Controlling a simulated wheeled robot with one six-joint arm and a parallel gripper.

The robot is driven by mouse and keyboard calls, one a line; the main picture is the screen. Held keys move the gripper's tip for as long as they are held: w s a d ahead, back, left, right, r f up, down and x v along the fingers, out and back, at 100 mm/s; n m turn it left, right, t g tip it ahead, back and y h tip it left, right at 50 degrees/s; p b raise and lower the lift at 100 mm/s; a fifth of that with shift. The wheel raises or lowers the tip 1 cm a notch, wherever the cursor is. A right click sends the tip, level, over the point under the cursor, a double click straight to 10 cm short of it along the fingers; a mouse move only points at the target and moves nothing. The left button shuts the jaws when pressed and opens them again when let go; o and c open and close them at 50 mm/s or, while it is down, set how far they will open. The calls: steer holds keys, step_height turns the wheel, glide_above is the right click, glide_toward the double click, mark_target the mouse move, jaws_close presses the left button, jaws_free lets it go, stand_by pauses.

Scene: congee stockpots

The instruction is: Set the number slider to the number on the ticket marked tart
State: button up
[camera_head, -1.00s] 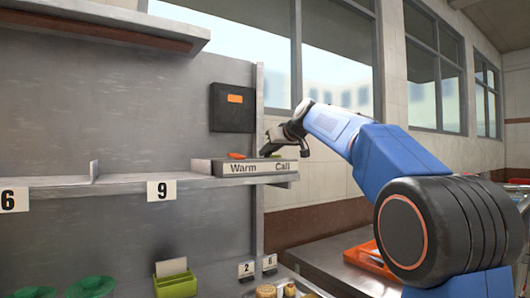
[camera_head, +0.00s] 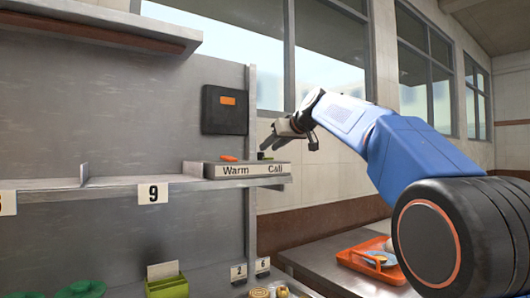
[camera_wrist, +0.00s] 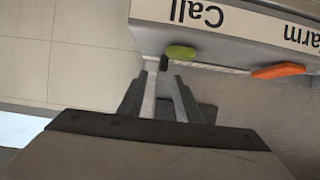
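A grey ledge box (camera_head: 240,170) printed "Warm" and "Call" sits at the right end of the shelf. In the wrist view the box (camera_wrist: 240,22) is upside down. It carries an orange knob (camera_head: 229,158), also in the wrist view (camera_wrist: 278,71), and a green knob (camera_wrist: 181,52) beside a small black piece. My gripper (camera_head: 291,143) is above and beside the "Call" end, apart from the box, its fingers spread and empty. In the wrist view its fingers (camera_wrist: 162,97) point toward the green knob. I cannot make out a ticket marked tart or a number slider.
A dark panel with an orange patch (camera_head: 224,110) hangs on the back wall. A "9" tag (camera_head: 153,193) is on the shelf edge. Below are small number cards (camera_head: 238,272), a green holder with a blank card (camera_head: 167,286) and green dishes. An orange tray (camera_head: 368,268) lies right.

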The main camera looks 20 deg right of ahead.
steer(key=v, duration=1)
steer(key=shift+s+d+r, duration=0.1)
